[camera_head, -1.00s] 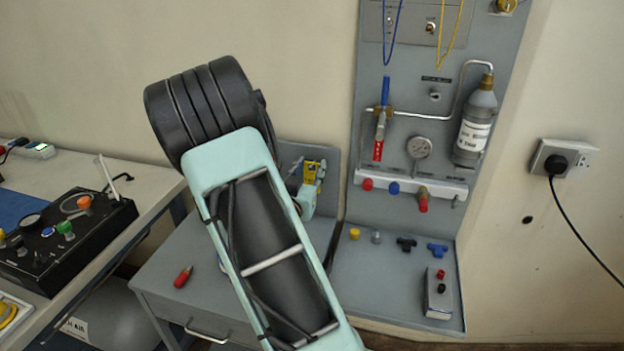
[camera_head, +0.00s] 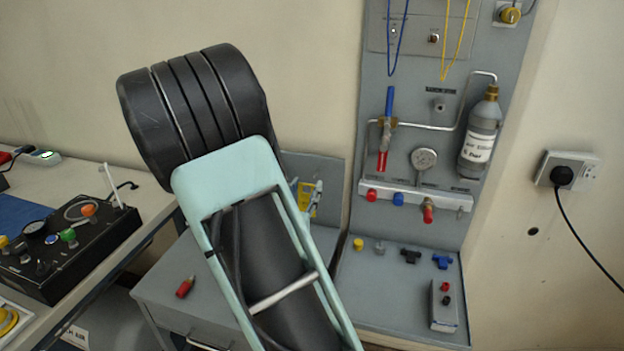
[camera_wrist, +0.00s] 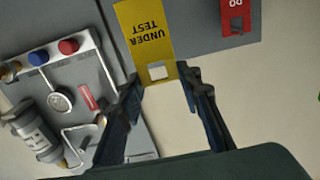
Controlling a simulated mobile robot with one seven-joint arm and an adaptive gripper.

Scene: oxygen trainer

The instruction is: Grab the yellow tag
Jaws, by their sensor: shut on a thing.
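The yellow tag (camera_wrist: 146,40) hangs in the wrist view with "UNDER TEST" in black, upside down, and a pale square near its end. My gripper (camera_wrist: 160,74) is shut on that end, with one dark finger at each side edge. In the head view, the tag (camera_head: 308,196) shows as a small yellow patch beside my arm. My arm hides most of my gripper there.
A red tag (camera_wrist: 235,14) hangs close beside the yellow one. The grey panel with a gauge (camera_head: 424,159), a grey bottle (camera_head: 480,138) and coloured knobs stands to the right. A red-tipped piece (camera_head: 185,287) lies on the grey cabinet.

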